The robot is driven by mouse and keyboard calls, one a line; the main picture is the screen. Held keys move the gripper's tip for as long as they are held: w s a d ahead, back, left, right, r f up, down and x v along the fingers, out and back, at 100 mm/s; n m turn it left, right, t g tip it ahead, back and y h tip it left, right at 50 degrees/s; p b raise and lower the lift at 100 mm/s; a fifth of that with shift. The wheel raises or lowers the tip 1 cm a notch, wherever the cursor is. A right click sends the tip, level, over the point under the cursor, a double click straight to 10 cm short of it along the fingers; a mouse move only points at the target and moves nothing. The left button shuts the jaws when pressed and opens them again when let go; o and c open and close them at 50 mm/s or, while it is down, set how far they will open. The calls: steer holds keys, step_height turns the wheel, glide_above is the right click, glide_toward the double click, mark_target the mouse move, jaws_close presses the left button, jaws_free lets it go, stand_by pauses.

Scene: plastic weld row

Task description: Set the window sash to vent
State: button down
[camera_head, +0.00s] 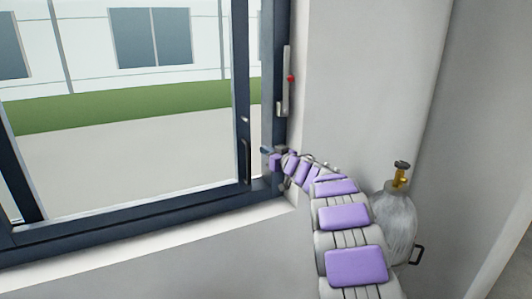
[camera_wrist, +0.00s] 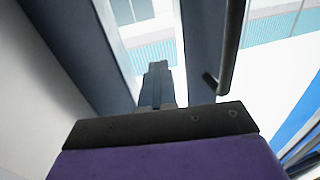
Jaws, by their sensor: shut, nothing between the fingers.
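The window sash (camera_head: 242,90) has a dark frame. A strip of outdoors shows between its right stile and the dark jamb (camera_head: 281,30). A black pull handle (camera_head: 245,162) is on the stile's lower part. The handle also shows at the upper right of the wrist view (camera_wrist: 233,45), to the right of my fingers and apart from them. My gripper (camera_head: 268,157) is beside the jamb, right of the handle. In the wrist view my gripper (camera_wrist: 156,80) has its fingers together and empty, pointing towards the gap.
A grey upright fitting with a red knob (camera_head: 290,78) is on the jamb above my gripper. The light sill (camera_head: 150,232) runs below the window. A grey gas cylinder with a brass valve (camera_head: 398,215) stands at the right, close beside my arm. Bare wall (camera_head: 370,80) lies right of the window.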

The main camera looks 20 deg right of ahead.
steer(key=shift+d+f, duration=0.1)
steer(key=shift+d, duration=0.6)
steer(key=c, duration=1.8)
jaws_free()
steer(key=shift+a, duration=0.85)
steer(key=o, duration=0.3)
steer(key=shift+d, duration=0.1)
steer(key=shift+o, duration=1.3)
steer(key=shift+d, duration=0.4)
steer(key=b+v, duration=0.1)
steer(key=v, duration=1.6)
steer(key=shift+d, duration=0.35)
steer(key=shift+o, duration=0.2)
steer(key=shift+s, duration=0.1)
